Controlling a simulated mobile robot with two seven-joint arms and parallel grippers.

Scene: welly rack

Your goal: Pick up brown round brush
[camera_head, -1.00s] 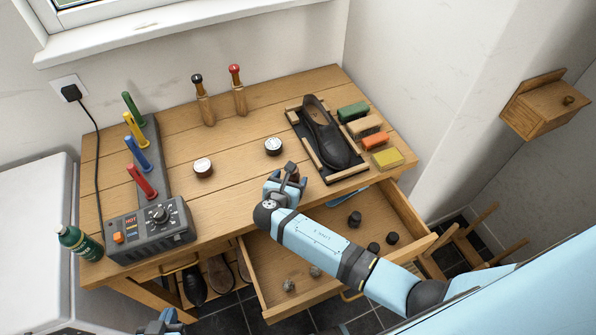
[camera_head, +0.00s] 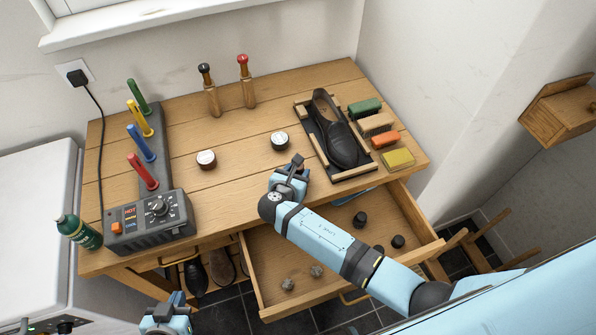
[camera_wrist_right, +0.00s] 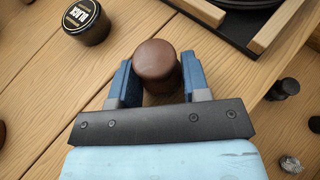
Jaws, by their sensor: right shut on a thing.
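The brown round brush (camera_wrist_right: 157,66) shows in the right wrist view as a smooth, dark brown, rounded top between the two blue fingers. My right gripper (camera_wrist_right: 152,82) is shut on it, with one finger on each side. In the head view my right gripper (camera_head: 292,172) is over the front part of the wooden table, just in front of a tin. The brush is hidden there by the gripper. My left gripper (camera_head: 172,305) is at the bottom edge, in front of the table; its jaw state is unclear.
A tin (camera_head: 280,141) and another tin (camera_head: 206,159) stand on the table (camera_head: 240,135). A black shoe (camera_head: 336,130) lies in a tray to the right, beside several coloured blocks. The open drawer (camera_head: 330,285) holds small dark and grey pieces. A heater box (camera_head: 150,222) stands front left.

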